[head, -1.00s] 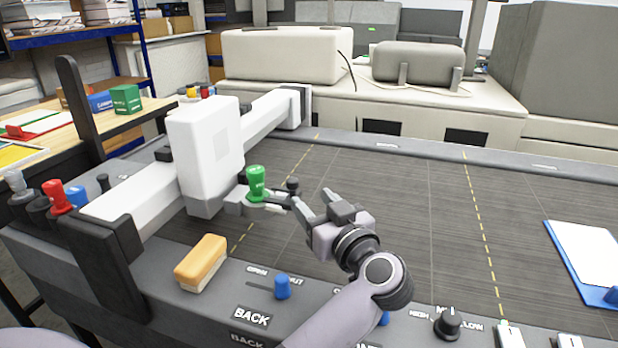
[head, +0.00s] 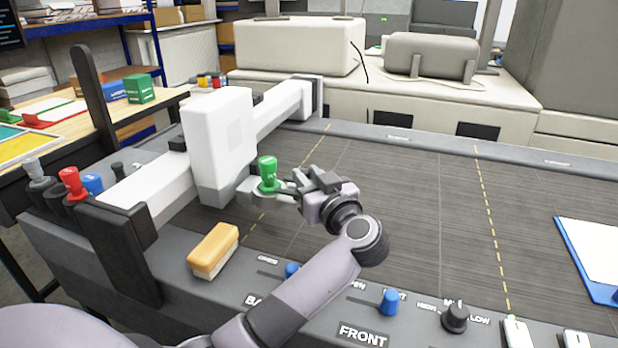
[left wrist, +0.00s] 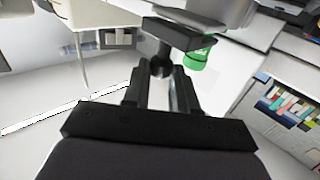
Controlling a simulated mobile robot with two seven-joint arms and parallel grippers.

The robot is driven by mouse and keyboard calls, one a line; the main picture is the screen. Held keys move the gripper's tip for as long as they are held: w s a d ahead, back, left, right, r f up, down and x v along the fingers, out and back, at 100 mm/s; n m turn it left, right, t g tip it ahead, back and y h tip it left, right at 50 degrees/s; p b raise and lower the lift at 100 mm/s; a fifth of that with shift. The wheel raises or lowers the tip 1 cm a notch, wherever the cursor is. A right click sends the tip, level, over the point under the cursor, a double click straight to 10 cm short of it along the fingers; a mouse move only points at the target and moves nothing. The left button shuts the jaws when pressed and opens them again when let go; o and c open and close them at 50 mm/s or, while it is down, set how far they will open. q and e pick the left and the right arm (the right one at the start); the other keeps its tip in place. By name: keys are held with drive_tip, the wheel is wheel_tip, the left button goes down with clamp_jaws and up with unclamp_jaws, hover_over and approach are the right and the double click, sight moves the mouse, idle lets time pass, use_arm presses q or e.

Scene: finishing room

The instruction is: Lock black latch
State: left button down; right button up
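My left gripper (head: 293,183) is at the print carriage (head: 222,140), just right of a green-topped tool (head: 268,175) in its holder. Its two fingers are apart. The black latch is hard to make out in the head view, where the fingers cover it. In the left wrist view a round black knob, seemingly the black latch (left wrist: 160,68), sits between the fingertips of my left gripper (left wrist: 161,80), under a dark plate. I cannot tell whether the fingers touch it. The green tool (left wrist: 197,58) shows behind the right finger. My right gripper is not in view.
A yellow-and-white block (head: 213,250) lies on the front rail, near blue knobs (head: 390,301) and a black knob (head: 455,318). Red, blue and grey tools (head: 70,183) stand at the left end. A blue clipboard (head: 570,250) lies right. The dark bed between is clear.

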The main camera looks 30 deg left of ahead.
use_arm(q)
drive_tip(key=shift+s+a+p, duration=0.25)
drive_tip(key=shift+a+p, duration=0.05)
drive_tip(key=shift+a, duration=0.7)
drive_tip(key=shift+s+a+p, duration=0.25)
drive_tip(key=shift+a+p, duration=0.05)
drive_tip(key=shift+a, duration=0.65)
drive_tip(key=c, duration=0.9)
unclamp_jaws()
drive_tip(key=shift+a, duration=0.1)
drive_tip(key=v, duration=0.7)
drive_tip(key=shift+b, duration=0.35)
drive_tip(key=shift+s, duration=0.1)
